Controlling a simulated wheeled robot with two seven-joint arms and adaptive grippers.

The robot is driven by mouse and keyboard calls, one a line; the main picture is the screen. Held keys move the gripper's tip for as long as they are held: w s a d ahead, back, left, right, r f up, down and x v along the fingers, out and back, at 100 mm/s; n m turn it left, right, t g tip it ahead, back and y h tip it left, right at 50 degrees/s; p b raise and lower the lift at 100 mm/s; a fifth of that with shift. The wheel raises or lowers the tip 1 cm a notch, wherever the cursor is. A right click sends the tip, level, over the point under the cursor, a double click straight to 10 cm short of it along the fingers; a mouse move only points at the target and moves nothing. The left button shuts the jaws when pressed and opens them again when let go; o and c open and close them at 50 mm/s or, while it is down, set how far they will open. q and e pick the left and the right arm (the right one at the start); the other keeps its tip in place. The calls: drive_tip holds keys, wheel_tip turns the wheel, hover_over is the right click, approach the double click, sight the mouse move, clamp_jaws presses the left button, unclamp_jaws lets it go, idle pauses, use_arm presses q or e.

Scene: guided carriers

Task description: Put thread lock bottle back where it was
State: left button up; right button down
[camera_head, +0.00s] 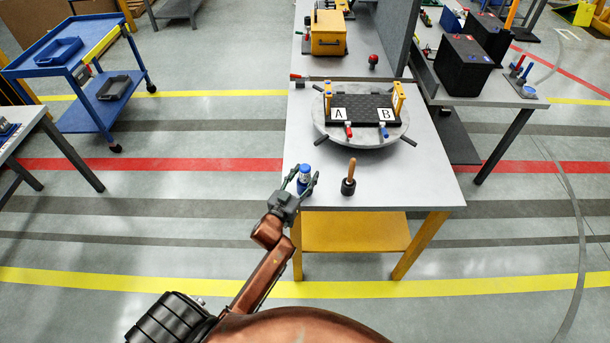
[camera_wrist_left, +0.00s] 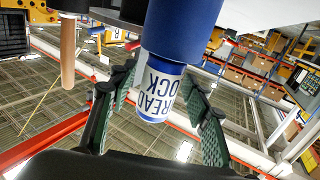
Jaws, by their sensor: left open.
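The thread lock bottle (camera_head: 305,172) is blue with a white lettered label. It is at the front left corner of the grey workbench (camera_head: 420,185). In the left wrist view the bottle (camera_wrist_left: 158,92) is large, with its label between the two fingers. My left gripper (camera_head: 304,179) is open, with one finger on each side of the bottle. In the wrist view, gaps show between the bottle and the green-padded fingers of the gripper (camera_wrist_left: 158,82). The bottle's base is partly hidden by the gripper in the head view. My right gripper is not in view.
A wooden-handled tool (camera_head: 351,172) in a dark base stands just right of the bottle. Behind is a round turntable (camera_head: 365,141) with a black plate and cards A and B. A yellow box (camera_head: 327,36) and a red-topped knob (camera_head: 373,61) are farther back. Bare bench lies front right.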

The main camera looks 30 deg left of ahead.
use_arm(q)
drive_tip(key=shift+r, duration=0.4)
drive_tip(key=shift+s+r, duration=0.2)
drive_tip(key=s+d, duration=0.1)
drive_tip(key=s, duration=1)
drive_tip(key=shift+s+p, duration=0.25)
drive_tip(key=shift+p, duration=0.05)
